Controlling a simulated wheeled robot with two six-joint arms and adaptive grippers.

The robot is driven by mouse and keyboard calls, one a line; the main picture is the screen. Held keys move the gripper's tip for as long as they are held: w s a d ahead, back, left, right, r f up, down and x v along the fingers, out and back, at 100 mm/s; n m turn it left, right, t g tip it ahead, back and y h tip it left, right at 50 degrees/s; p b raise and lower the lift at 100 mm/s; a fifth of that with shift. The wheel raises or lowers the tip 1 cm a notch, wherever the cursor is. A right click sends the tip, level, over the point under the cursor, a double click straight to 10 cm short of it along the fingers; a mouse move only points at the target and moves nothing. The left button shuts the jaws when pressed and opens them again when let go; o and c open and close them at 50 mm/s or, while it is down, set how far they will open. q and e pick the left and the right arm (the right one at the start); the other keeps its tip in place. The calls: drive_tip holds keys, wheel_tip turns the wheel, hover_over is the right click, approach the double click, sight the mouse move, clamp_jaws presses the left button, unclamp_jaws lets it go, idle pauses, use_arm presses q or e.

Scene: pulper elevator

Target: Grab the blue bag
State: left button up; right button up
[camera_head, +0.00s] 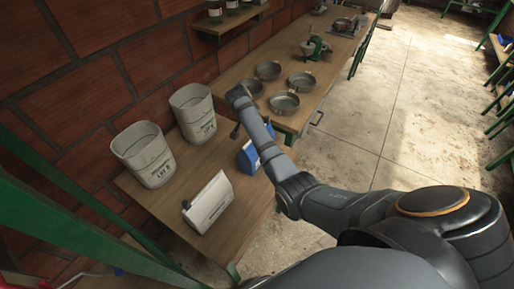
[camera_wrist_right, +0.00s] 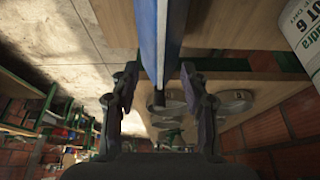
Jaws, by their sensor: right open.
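The blue bag (camera_head: 246,157) stands on the wooden table, partly hidden behind my right forearm in the head view. In the right wrist view the blue bag (camera_wrist_right: 169,35) is seen edge-on, with a blue side and a pale side. My right gripper (camera_wrist_right: 160,78) is open, with one finger on each side of the bag's near end and visible gaps between. In the head view only a dark part of the right gripper (camera_head: 236,131) shows beside the arm. My left gripper is not in view.
Two white labelled buckets (camera_head: 144,154) (camera_head: 194,113) stand along the brick wall. Several metal pans (camera_head: 284,103) sit on the farther table. Open concrete floor (camera_head: 365,140) lies to the right.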

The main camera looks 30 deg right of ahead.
drive_tip(key=shift+x, duration=1.1)
clamp_jaws()
drive_tip(key=shift+r, duration=0.1)
